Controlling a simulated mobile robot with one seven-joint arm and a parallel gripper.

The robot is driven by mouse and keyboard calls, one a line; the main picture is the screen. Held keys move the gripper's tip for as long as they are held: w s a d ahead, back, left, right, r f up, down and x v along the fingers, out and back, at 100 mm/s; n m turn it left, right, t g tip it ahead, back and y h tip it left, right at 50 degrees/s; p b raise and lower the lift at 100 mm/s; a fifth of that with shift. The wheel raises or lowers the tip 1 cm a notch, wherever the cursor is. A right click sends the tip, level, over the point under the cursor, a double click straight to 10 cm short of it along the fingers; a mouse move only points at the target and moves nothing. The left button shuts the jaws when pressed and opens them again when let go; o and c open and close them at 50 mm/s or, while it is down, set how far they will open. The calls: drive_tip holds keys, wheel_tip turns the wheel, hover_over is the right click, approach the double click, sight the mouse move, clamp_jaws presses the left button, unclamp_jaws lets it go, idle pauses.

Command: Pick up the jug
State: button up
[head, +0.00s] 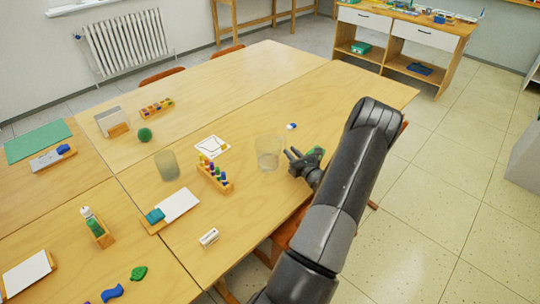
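A clear glass vessel (268,153), which looks like the jug, stands upright on the wooden table near its right side. No handle can be made out on it at this size. My gripper (291,163) is just to the right of it, low over the table, with its fingers pointing left toward the vessel. The fingers look spread apart with nothing between them, and a small gap to the glass shows. A second, greyish translucent vessel (167,165) stands further left on the table.
A wooden rack with coloured pegs (215,174) stands left of the clear vessel. A white card (212,146) lies behind the rack, and a small blue-and-white eraser (291,126) lies behind the gripper. A green ball (145,135) is further left. The table's far right is clear.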

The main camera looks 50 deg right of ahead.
sight(284, 147)
drive_tip(key=x, duration=0.5)
drive_tip(key=shift+w+f, duration=0.15)
drive_tip(key=shift+f, duration=0.2)
clamp_jaws()
